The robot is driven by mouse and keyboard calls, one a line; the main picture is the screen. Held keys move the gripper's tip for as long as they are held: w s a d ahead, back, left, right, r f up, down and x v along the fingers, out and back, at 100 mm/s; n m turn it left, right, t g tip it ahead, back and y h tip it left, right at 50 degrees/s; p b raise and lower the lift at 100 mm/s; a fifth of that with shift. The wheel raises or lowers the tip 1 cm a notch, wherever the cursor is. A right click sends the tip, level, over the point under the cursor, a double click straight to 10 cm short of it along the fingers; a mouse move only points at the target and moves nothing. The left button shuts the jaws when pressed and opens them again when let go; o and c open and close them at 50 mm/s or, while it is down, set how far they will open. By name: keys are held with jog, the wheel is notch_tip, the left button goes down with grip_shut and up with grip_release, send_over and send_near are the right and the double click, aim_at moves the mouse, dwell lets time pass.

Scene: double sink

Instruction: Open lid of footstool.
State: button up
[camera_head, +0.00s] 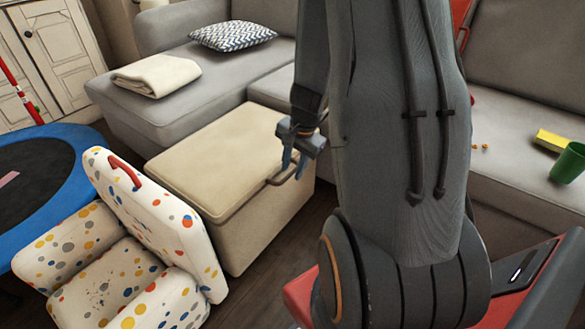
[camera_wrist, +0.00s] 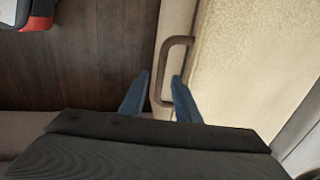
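The footstool (camera_head: 225,228) is a beige padded box with its lid (camera_head: 215,150) closed, standing in front of the grey sofa. A brown handle (camera_head: 283,178) sits at the lid's right edge, and it also shows in the wrist view (camera_wrist: 180,41).
A spotted child's armchair (camera_head: 125,245) stands close to the footstool's left side. A blue-rimmed trampoline (camera_head: 60,140) is at the left. The grey sofa (camera_head: 180,75) wraps behind and right. Dark wooden floor (camera_wrist: 70,60) is clear in front of the handle.

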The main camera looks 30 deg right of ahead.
jog(key=shift+c, duration=0.4)
grip_shut()
jog(key=shift+r, duration=0.1)
